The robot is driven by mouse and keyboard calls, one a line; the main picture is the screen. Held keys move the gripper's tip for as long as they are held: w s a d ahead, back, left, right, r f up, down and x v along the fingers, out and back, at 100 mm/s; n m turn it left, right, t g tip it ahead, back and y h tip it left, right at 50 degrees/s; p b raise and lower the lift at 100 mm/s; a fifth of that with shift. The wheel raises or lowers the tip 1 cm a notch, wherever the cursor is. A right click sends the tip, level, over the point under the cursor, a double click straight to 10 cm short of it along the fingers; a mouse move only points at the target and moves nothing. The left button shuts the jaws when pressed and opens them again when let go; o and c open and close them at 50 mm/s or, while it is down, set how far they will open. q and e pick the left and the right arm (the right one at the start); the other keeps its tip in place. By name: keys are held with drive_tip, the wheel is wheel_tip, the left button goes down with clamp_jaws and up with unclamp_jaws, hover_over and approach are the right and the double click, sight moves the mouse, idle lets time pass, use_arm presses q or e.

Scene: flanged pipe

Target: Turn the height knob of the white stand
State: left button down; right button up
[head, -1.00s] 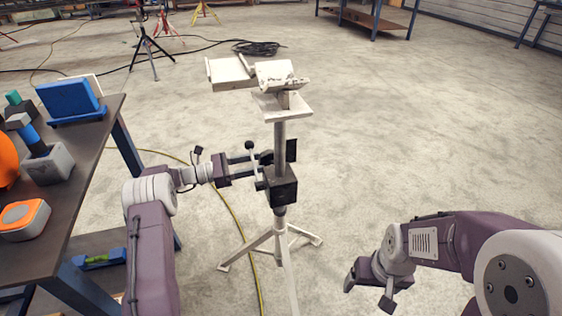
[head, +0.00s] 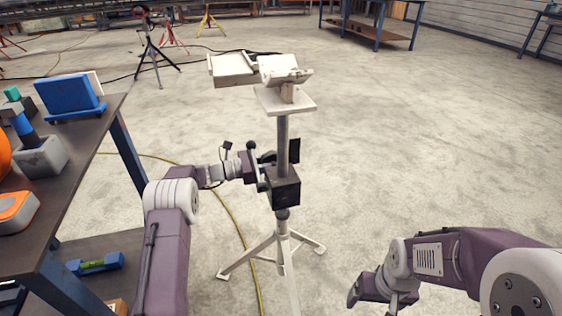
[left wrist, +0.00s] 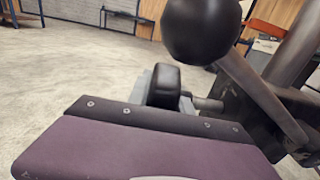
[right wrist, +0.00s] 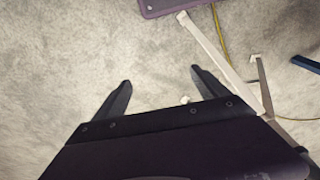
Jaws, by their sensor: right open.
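The white stand (head: 281,250) is upright on the floor, with a grey post, a black clamp block (head: 284,190) and a white V-shaped top. A ball-ended lever (head: 251,146) sits at the block; its black ball (left wrist: 200,28) looms large in the left wrist view. A black rounded knob-like part (left wrist: 163,87) lies just ahead of my left gripper there, at a short metal shaft. My left gripper (head: 260,168) is close against the block's left side; its fingers are hard to make out. My right gripper (head: 372,300) is low at the right, open and empty (right wrist: 160,79).
A dark table (head: 98,140) with blue and orange items stands at left, near my left arm. A yellow cable (head: 238,230) runs behind the stand. A white tray-like piece (head: 233,66) shows beside the stand's top.

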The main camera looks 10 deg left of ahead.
use_arm(q)
drive_tip(key=shift+h, duration=0.3)
drive_tip(key=shift+r+t+h, duration=0.1)
drive_tip(key=shift+t+h, duration=0.3)
drive_tip(key=shift+h, duration=0.1)
drive_tip(key=shift+r+h+b, duration=0.1)
drive_tip(key=shift+h+b, duration=0.2)
drive_tip(key=shift+h, duration=0.4)
drive_tip(key=shift+r+t+h+b, duration=0.3)
drive_tip(key=shift+t+h+b, duration=0.45)
drive_tip(key=shift+h, duration=0.45)
drive_tip(key=shift+a+r+h+b, duration=0.15)
drive_tip(key=shift+r+h+b, duration=0.05)
drive_tip(key=shift+h+b, duration=0.25)
drive_tip(key=shift+s+r+t, duration=0.1)
drive_tip(key=shift+t, duration=0.15)
drive_tip(key=c, duration=1.2)
unclamp_jaws()
drive_tip(key=shift+o, duration=0.2)
